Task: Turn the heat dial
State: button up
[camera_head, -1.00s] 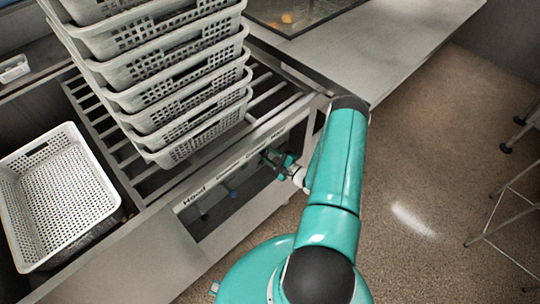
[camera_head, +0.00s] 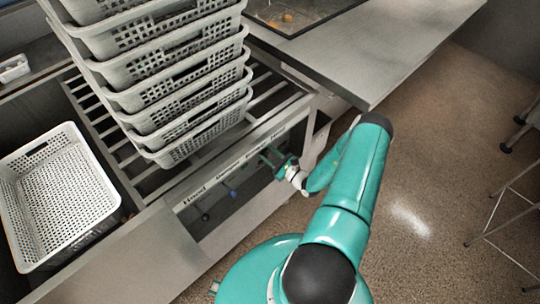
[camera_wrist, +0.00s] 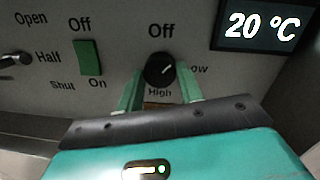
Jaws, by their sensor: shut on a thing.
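The heat dial (camera_wrist: 160,69) is a round black knob on a light panel in the wrist view. "Off" stands above it, "Low" to its right, partly covered, and "High" below. Its white mark points up and to the right, between "Off" and "Low". My gripper (camera_wrist: 158,82) has one green finger on each side of the dial and is shut on it. In the head view my gripper (camera_head: 273,158) is at the right part of the labelled front panel (camera_head: 228,165); the dial is too small to make out there.
A display (camera_wrist: 262,27) reads 20 °C. A green switch (camera_wrist: 88,57) and a lever (camera_wrist: 16,59) are left of the dial. A stack of perforated baskets (camera_head: 175,75) stands on the rack above the panel, with another basket (camera_head: 58,195) at left.

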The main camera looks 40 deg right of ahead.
jog(key=m, duration=0.5)
jog(key=shift+t+h, duration=0.3)
jog(key=m, duration=0.5)
jog(key=shift+a+h, duration=0.1)
jog(key=shift+h, duration=0.3)
jog(key=o, duration=1)
jog(key=s+d+f, duration=0.1)
jog(key=s+d, duration=0.1)
jog(key=s, duration=1.1)
jog(key=shift+s+f, duration=0.25)
jog(key=shift+s, duration=0.05)
